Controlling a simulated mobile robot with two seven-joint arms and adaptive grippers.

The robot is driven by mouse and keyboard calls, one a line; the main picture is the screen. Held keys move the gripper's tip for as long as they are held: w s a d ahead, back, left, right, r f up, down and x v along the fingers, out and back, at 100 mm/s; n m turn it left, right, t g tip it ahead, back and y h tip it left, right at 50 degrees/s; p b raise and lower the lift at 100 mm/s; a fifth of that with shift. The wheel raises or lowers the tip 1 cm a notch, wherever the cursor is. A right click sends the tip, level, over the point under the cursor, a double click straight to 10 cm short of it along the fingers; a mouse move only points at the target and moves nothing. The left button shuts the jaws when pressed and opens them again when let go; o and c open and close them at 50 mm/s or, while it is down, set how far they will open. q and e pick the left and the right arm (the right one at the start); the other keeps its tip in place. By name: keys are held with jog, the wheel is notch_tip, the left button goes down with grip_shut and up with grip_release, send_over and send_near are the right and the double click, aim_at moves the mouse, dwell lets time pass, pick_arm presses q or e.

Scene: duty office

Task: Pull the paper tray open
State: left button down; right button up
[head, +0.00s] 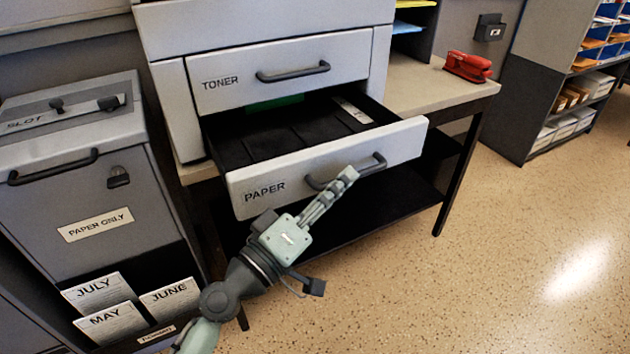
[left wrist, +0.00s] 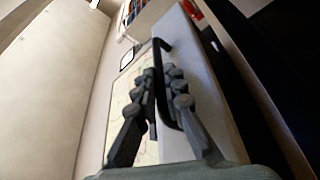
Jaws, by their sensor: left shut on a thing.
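The paper tray (head: 262,190) is a drawer with a white front labelled PAPER, and it stands well out of the cabinet in the head view. Its dark inside shows, with a pale label strip and something green at the back. My left gripper (head: 346,177) is at the drawer front, shut on the dark bar handle (head: 378,160). In the left wrist view the fingers (left wrist: 160,85) are on both sides of the handle (left wrist: 167,110). Part of the handle is hidden behind the fingers in the head view. My right gripper is not in view.
The TONER drawer (head: 280,72) above is shut. A grey PAPER ONLY bin (head: 95,190) with month cards stands at the left. A red stapler (head: 468,66) lies on the table (head: 430,88). The speckled floor (head: 480,250) at the right is clear.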

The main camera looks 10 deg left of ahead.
pick_arm(q)
jog(key=s+d+p, duration=0.1)
jog(key=s+d, duration=0.8)
jog(key=s, duration=0.4)
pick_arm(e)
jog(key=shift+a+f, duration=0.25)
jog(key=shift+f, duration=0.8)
pick_arm(q)
jog(key=shift+s, duration=0.1)
jog(key=c, duration=1.9)
grip_release()
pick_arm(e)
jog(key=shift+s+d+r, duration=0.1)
pick_arm(q)
jog(key=v, duration=1.2)
